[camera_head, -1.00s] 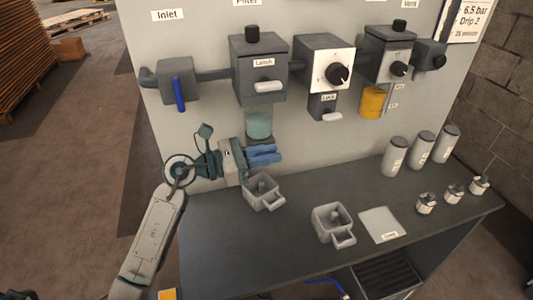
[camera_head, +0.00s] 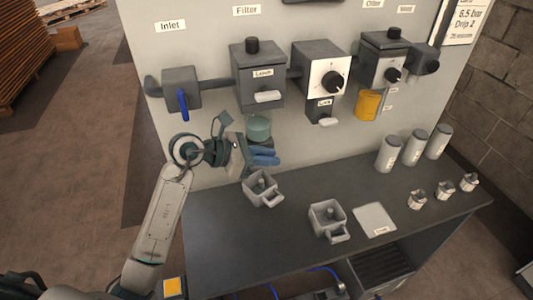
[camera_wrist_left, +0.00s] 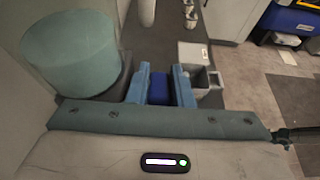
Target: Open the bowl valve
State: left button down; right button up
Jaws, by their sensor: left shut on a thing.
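The filter bowl (camera_head: 258,127) is a teal-green cup under the grey Filter housing (camera_head: 257,82) on the panel. It shows large at the upper left in the left wrist view (camera_wrist_left: 72,52), above a dark base. My left gripper (camera_head: 265,156) is just below and to the right of the bowl in the head view. In the wrist view its two light-blue fingers (camera_wrist_left: 160,86) are shut on a dark-blue piece (camera_wrist_left: 158,88), which looks like the bowl valve's handle. Most of that piece is hidden between the fingers. My right gripper is not in view.
The blue Inlet lever (camera_head: 183,105) hangs at the left.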

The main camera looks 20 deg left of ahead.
pick_arm(q)
jog(key=c, duration=1.4)
grip_release()
jog(key=shift+o, duration=0.6)
jog(key=shift+r, duration=0.1)
